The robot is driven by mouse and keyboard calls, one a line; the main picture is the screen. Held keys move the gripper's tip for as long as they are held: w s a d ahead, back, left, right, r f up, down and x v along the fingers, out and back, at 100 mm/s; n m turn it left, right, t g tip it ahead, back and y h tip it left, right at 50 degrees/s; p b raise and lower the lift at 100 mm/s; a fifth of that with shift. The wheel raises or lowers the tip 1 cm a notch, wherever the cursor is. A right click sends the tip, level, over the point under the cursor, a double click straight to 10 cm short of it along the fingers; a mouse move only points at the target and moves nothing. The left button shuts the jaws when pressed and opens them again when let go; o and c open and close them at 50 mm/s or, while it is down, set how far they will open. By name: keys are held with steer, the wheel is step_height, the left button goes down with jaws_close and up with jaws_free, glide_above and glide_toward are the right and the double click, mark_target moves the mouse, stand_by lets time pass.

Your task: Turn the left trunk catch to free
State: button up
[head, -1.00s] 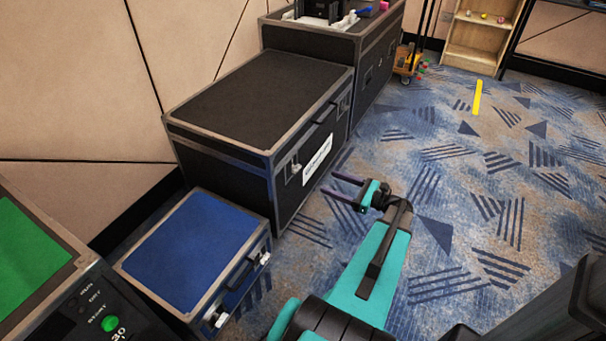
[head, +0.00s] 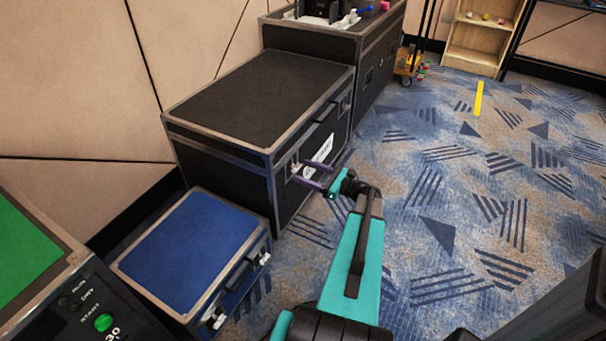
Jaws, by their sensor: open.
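The black trunk (head: 235,110) with metal edging stands left of centre, its lid shut. Its left catch (head: 295,168) is a small pale metal piece on the front face near the left corner. Its exact turn is too small to tell. The right catch (head: 345,103) sits farther along the same face. My gripper (head: 303,172) is open, with its two dark fingers pointing left at the front face, close by the left catch. I cannot tell whether a finger touches it. The fingers partly cover the white label (head: 322,150).
A blue case (head: 195,245) with its own latches stands in front of the trunk. A green-topped box with buttons (head: 100,320) is at the lower left. Another black case (head: 375,55) stands behind the trunk. The carpet to the right (head: 460,200) is mostly clear.

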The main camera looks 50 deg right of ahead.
steer(key=shift+w+a, duration=0.15)
steer(key=shift+w, duration=0.3)
